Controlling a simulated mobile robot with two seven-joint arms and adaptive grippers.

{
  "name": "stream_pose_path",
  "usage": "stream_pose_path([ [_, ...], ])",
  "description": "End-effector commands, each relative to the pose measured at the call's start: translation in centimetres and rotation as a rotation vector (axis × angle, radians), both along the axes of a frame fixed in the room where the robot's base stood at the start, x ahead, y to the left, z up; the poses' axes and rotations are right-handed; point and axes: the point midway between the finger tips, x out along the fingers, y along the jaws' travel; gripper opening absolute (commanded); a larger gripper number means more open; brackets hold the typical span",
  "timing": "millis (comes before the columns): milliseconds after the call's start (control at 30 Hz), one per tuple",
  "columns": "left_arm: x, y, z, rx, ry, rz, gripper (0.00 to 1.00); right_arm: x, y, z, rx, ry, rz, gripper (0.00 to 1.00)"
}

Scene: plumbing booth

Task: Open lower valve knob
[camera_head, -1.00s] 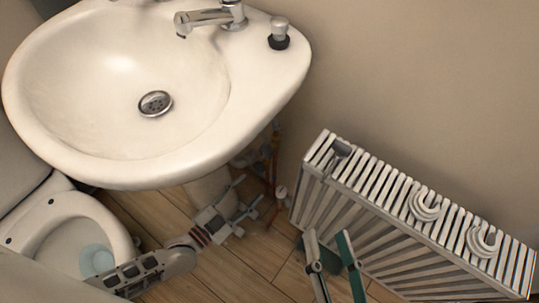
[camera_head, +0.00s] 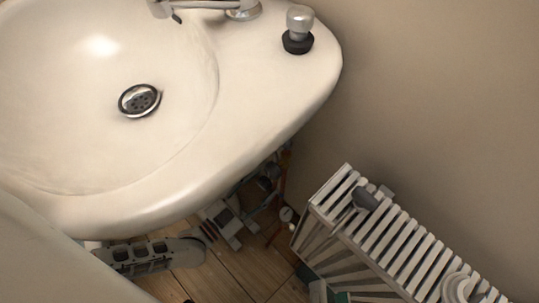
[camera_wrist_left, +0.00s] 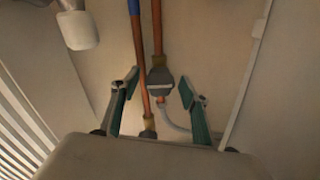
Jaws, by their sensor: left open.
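My left gripper (camera_head: 245,222) reaches under the sink and is partly hidden by its rim in the head view. In the left wrist view my left gripper (camera_wrist_left: 158,88) is open, with its green-lined fingers spread. A dark grey valve knob (camera_wrist_left: 160,82) on a copper pipe shows between the fingertips, apparently not touched. A second fitting (camera_wrist_left: 148,134) sits below it in the picture, close to the gripper body. I cannot tell for sure which is the lower knob.
The sink (camera_head: 190,190) overhangs my left arm. A white radiator (camera_head: 375,235) stands at the right against the wall. A white pipe end (camera_wrist_left: 76,28) hangs at the upper left of the wrist view. Some wooden floor (camera_head: 240,270) is clear.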

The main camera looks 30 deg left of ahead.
Motion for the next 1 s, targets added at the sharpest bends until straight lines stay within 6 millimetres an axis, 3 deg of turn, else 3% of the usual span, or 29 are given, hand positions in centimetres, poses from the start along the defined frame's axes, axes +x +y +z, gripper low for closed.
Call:
stream_pose_path([
  [333, 0.11, -0.29, 0.0, 0.001, 0.0, 0.0, 0.45, -0.01, 0.06, 0.01, 0.008, 0.001, -0.004, 0.4],
  [500, 0.1, -0.29, 0.0, 0.001, 0.0, 0.0, 0.06, -0.01, 0.07, 0.01, 0.007, 0.002, -0.003, 0.4],
  [1000, 0.08, -0.3, -0.01, -0.094, 0.035, 0.0, 0.06, 0.03, 0.09, 0.11, -0.002, -0.002, 0.002, 0.4],
])
